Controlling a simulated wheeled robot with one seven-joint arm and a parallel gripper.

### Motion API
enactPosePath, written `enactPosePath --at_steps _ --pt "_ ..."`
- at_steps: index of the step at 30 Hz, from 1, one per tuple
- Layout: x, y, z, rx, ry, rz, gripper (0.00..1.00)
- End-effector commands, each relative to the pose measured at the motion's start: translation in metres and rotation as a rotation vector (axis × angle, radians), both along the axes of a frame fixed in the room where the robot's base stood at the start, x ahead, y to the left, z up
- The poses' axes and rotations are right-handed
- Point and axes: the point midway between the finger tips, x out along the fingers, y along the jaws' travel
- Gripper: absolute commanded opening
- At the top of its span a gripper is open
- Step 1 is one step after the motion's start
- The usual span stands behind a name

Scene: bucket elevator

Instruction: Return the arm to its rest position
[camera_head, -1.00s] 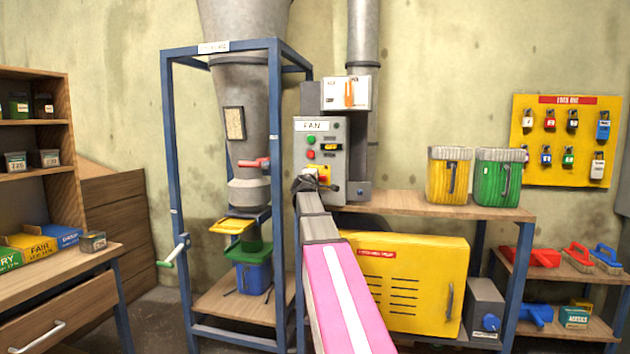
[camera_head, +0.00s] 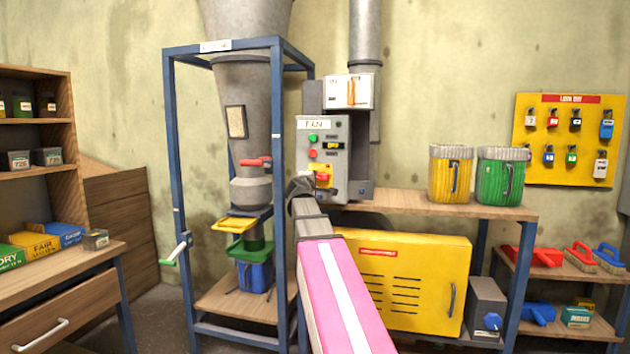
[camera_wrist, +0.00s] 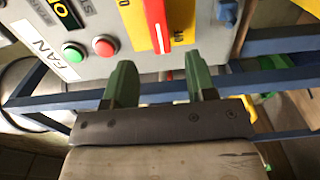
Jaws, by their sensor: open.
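My gripper shows in the wrist view (camera_wrist: 160,78) as two green fingers spread apart with nothing between them. They point toward the grey fan panel (camera_wrist: 120,25), just short of its red switch handle (camera_wrist: 157,22) on a yellow plate. In the head view, my pink-and-white arm reaches forward to the fan panel (camera_head: 306,160). The dark wrist end is beside the panel's lower left, near the red and yellow switch (camera_head: 323,176). The fingertips are hard to make out there. Green (camera_wrist: 73,53) and red (camera_wrist: 105,46) buttons show in the wrist view.
A blue frame (camera_head: 178,200) around a grey hopper stands left of my arm. A yellow cabinet (camera_head: 425,265) sits under the bench (camera_head: 395,200) on the right. A wooden desk (camera_head: 60,270) is at far left. Open floor shows between desk and frame.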

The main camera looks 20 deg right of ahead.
Motion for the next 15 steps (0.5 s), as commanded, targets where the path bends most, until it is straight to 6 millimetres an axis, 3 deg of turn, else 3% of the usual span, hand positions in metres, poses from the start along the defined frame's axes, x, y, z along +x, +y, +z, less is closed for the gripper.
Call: enactPosePath --at_steps 1,6,15 --pt "-0.012 0.006 -0.001 0.000 0.000 0.001 0.51" --pt "-0.026 0.017 -0.001 0.001 0.001 0.000 0.51" --pt "-0.027 0.018 0.000 0.001 0.001 0.000 0.51"
